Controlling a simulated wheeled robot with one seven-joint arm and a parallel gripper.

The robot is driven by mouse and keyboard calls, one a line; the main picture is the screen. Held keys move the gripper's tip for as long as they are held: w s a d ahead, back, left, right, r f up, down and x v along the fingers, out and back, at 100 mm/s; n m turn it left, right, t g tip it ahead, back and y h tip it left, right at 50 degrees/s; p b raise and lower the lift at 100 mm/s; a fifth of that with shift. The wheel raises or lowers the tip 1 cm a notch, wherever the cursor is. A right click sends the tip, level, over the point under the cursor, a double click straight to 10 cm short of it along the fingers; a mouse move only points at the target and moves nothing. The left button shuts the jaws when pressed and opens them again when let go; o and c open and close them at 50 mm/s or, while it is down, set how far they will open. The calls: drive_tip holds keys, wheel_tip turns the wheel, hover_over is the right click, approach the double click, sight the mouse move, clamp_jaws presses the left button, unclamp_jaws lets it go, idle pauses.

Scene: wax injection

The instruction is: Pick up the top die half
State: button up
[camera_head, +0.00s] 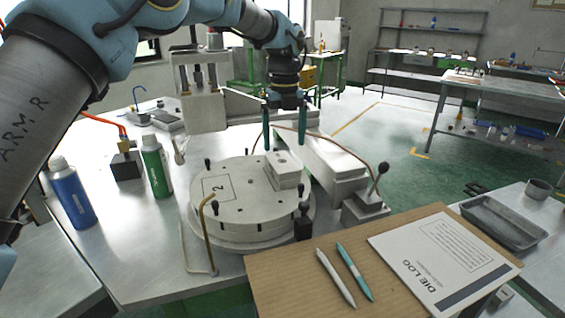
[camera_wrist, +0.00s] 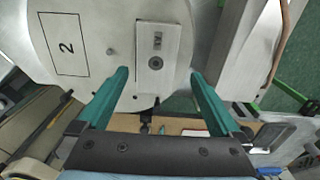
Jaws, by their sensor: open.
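The top die half (camera_head: 237,207) is a pale grey round plate marked "2", lying flat on a second round layer (camera_head: 240,238) on the metal bench. A raised rectangular block (camera_head: 283,165) stands on its right rear part. My gripper (camera_head: 285,145) is above this block, with its two green fingers apart and nothing between them. In the wrist view, the top die half (camera_wrist: 95,90) shows its "2" label at the left. The block (camera_wrist: 157,70) appears between the fingers of my gripper (camera_wrist: 160,73). I cannot tell the exact height gap.
A green bottle (camera_head: 156,165) and a blue bottle (camera_head: 72,193) stand left of the die. A bent brass-coloured rod (camera_head: 208,235) rises at its front. A black-knobbed lever (camera_head: 378,180) stands at right. A cardboard sheet (camera_head: 290,290) with pens and a paper lies in front.

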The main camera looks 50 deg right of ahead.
sight(283, 162)
drive_tip(key=shift+a+f+p, duration=0.25)
drive_tip(key=shift+f+p, duration=0.45)
drive_tip(key=shift+f, duration=0.75)
drive_tip(key=shift+a+f+p, duration=0.2)
drive_tip(key=shift+f+p, duration=0.45)
drive_tip(key=shift+f, duration=0.8)
drive_tip(key=c, duration=1.5)
drive_tip(key=shift+r, duration=0.1)
drive_tip(key=shift+c, duration=0.4)
drive_tip(key=shift+r, duration=0.1)
